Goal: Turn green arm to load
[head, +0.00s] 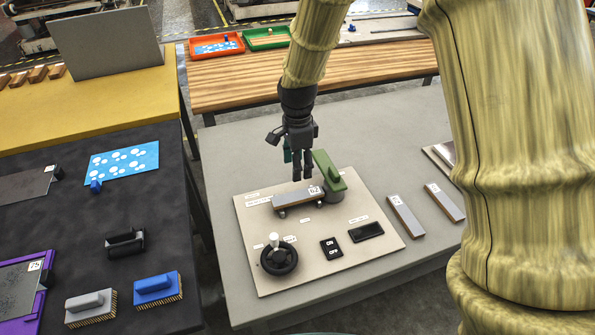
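The green arm (328,170) rises from a grey round base at the right end of a metal bar with a number label (288,200), on a beige panel (262,272). My gripper (303,178) is black and points down just left of the green arm, above the bar. Its fingers look close together, but their gap is too small to judge. I cannot tell whether they touch the green arm. A small dark green piece (288,150) shows behind the gripper, partly hidden.
The panel also carries a black handwheel (279,261), an ON/OFF switch (331,248) and a dark display (366,231). Two labelled bars (405,216) (444,202) lie to the right. A dark table (60,220) with brushes stands left. The grey table is clear left of the panel.

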